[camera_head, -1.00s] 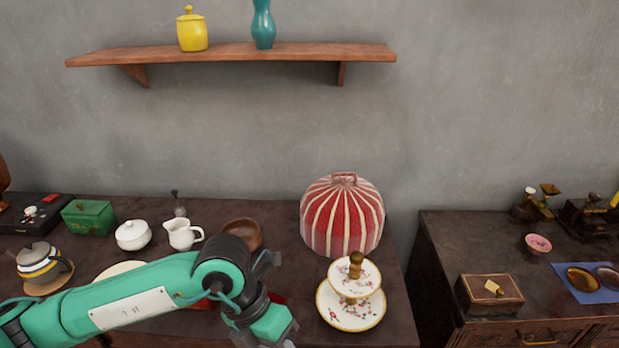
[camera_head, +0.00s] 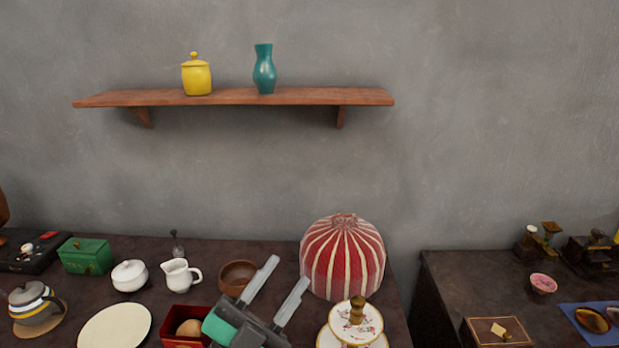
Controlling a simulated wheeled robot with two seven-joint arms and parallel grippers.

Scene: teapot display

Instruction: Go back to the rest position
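My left gripper (camera_head: 273,294) shows at the bottom centre. Its two grey fingers point up and to the right, spread apart with nothing between them. It is above the table, between a small red box (camera_head: 171,341) and a red and white striped tea cosy (camera_head: 343,258). A two-tier floral cake stand (camera_head: 343,319) is to its right. A brown wooden bowl (camera_head: 233,276) is just behind the fingers. My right gripper is not in view.
On the dark table (camera_head: 215,246) stand a striped teapot (camera_head: 36,303), a white plate (camera_head: 115,328), a white sugar bowl (camera_head: 129,276), a white jug (camera_head: 179,275) and a green box (camera_head: 85,256). A wall shelf (camera_head: 235,97) is above. A gap separates the right cabinet (camera_head: 440,290).

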